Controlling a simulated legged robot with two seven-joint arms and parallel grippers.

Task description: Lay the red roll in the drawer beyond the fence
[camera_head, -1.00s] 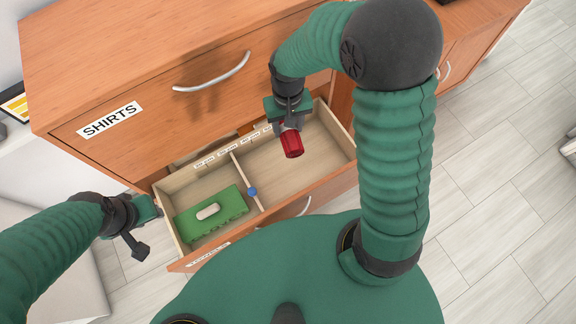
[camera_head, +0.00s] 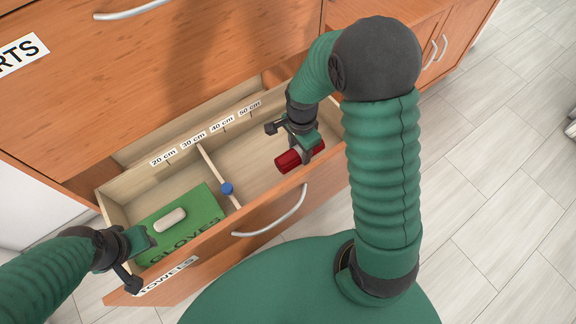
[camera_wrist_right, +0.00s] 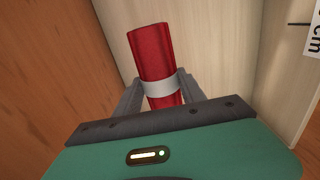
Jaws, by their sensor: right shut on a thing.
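The red roll (camera_head: 288,163), with a pale band, is held lying across my right gripper (camera_head: 302,155). In the right wrist view the fingers close on the roll (camera_wrist_right: 152,55) at its band. In the head view it is over the right compartment, near the front wall of the open drawer (camera_head: 262,222); I cannot tell whether it touches the floor. The fence (camera_head: 212,166), a thin pale divider with a blue knob (camera_head: 227,188), splits the drawer. My left gripper (camera_head: 135,262) is by the drawer's left front corner, its fingers not clear.
A green gloves box (camera_head: 190,215) with a pale oblong piece (camera_head: 170,220) fills much of the left compartment. A scale strip (camera_head: 205,135) runs along the back. The drawer handle (camera_head: 275,225) sticks out in front. The right compartment looks otherwise clear.

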